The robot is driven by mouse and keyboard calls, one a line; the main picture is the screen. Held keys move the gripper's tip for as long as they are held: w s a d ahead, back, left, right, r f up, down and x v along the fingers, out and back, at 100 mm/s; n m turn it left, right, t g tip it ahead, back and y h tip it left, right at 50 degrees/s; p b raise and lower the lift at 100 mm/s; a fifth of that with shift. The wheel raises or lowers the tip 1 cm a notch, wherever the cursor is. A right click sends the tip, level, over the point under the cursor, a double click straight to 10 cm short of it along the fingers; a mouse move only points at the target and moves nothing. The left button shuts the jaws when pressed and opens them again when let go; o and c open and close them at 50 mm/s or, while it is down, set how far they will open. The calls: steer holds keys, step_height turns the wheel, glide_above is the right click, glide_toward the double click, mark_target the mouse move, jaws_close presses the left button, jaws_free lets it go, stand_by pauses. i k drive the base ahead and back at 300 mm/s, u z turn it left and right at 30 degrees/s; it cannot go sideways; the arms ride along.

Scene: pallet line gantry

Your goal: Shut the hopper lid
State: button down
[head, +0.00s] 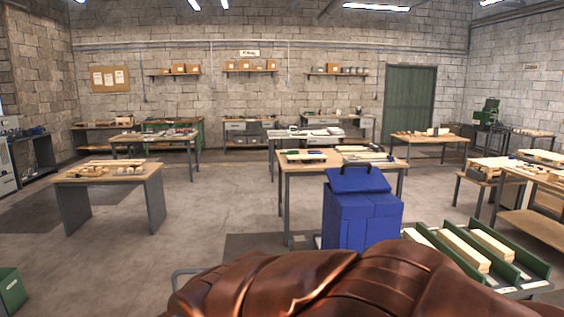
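A blue hopper (362,222) stands right of centre in the head view, close in front of me. Its blue lid (358,181) is at the top and looks tilted up, standing clear of level, with a small grey handle at its upper edge. How wide the opening is cannot be seen from here. My gripper is not in view, so its state and its distance from the lid do not show. The hopper's foot is hidden behind a large copper-brown form, which may be part of me.
Right of the hopper is a low green rack (457,250) holding wooden beams. A workbench (300,167) with boards stands right behind the hopper. Another bench (110,178) is at the left. The floor (215,205) between them is open. A green bin (11,291) sits at lower left.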

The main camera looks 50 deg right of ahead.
mark_target(347, 179)
steer(key=u, duration=2)
steer(key=k, duration=1.5)
steer(key=z, duration=1.3)
steer(key=i, duration=0.5)
steer(key=u, duration=0.05)
